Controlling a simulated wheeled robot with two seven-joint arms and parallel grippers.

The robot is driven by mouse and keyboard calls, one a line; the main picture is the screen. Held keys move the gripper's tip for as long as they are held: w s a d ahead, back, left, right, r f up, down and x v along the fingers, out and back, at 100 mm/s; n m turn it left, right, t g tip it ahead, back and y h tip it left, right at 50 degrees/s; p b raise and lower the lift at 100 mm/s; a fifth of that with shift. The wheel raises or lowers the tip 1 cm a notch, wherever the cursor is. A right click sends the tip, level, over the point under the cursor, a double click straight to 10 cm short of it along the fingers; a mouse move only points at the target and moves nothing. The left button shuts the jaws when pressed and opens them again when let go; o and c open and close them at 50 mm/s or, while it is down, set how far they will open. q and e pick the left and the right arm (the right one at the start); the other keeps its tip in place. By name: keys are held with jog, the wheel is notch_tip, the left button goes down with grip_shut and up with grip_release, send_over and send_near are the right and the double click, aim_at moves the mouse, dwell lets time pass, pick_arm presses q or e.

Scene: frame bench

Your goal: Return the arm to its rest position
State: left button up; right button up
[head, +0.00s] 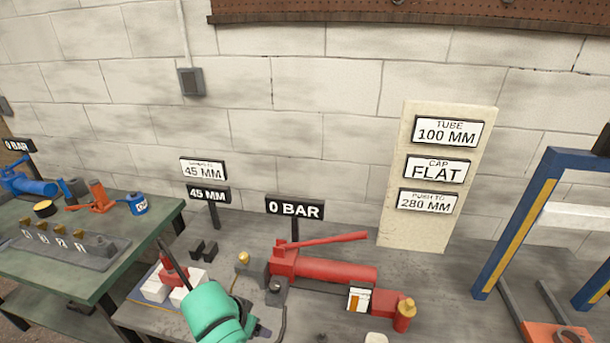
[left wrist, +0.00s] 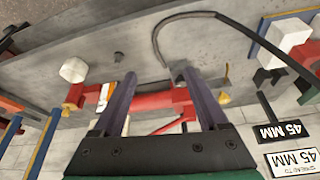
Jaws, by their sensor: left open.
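My left arm, teal at the wrist (head: 215,317), comes in at the bottom of the head view, over the near edge of the grey bench (head: 345,253). In the left wrist view my left gripper (left wrist: 158,75) has its two dark fingers wide apart, with nothing held between them. The red hand pump (head: 325,270) lies on the bench beyond the wrist in the head view. It also shows in the left wrist view (left wrist: 155,101), partly hidden behind the fingers. My right gripper is not in view.
A "0 BAR" sign (head: 295,208) stands behind the pump. A cream board (head: 433,233) reads 100 MM, FLAT and 280 MM. A blue press frame (head: 515,230) stands at right. A green table (head: 130,235) with blue and orange tools is at left. A dark hose (left wrist: 185,17) curves near the fingers.

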pick_arm(q)
jog(key=s+a+f+n+y, duration=0.1)
jog(key=s+a+f+n, duration=0.15)
jog(key=s+a, duration=0.9)
notch_tip(320, 180, down, 23)
jog(key=s+g+b, duration=0.1)
jog(key=s+g, duration=0.1)
jog(key=s+a+f+g+b, duration=0.1)
jog(key=s+a+f, duration=0.1)
jog(key=s+f, duration=1.5)
jog(key=shift+s+a+f+m+y, duration=0.3)
jog(key=shift+f+m, duration=0.05)
jog(key=shift+f, duration=0.05)
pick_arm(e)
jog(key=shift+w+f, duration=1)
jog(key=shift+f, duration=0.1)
